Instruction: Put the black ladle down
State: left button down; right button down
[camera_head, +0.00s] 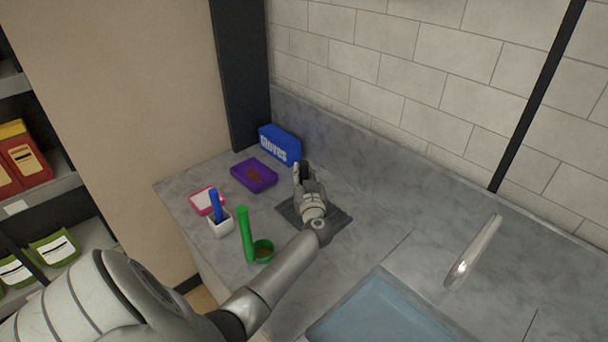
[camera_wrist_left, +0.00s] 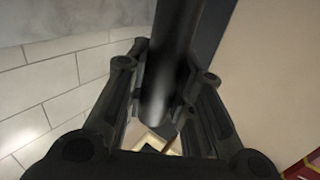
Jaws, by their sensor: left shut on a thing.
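My left gripper (camera_head: 307,180) is above the counter, over a dark square mat (camera_head: 338,217). In the left wrist view, my left gripper (camera_wrist_left: 166,85) is shut on a black cylindrical handle (camera_wrist_left: 173,50), which appears to be the black ladle's. The handle runs up between the fingers and out of the top of that view. In the head view only a small dark piece shows at the fingers. The ladle's bowl cannot be made out, and I cannot tell whether the ladle touches the mat. My right gripper is not in view.
A purple box (camera_head: 244,176), pink-edged item (camera_head: 203,201) and blue gloves box (camera_head: 280,144) are nearby. A sink (camera_head: 375,315) and faucet (camera_head: 475,250) are right.

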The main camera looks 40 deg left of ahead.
pick_arm(q)
jog(key=shift+f, duration=0.1)
jog(key=c, duration=1.2)
grip_release()
jog(key=shift+c, duration=0.2)
jog(key=v, duration=1.2)
jog(key=shift+d, duration=0.1)
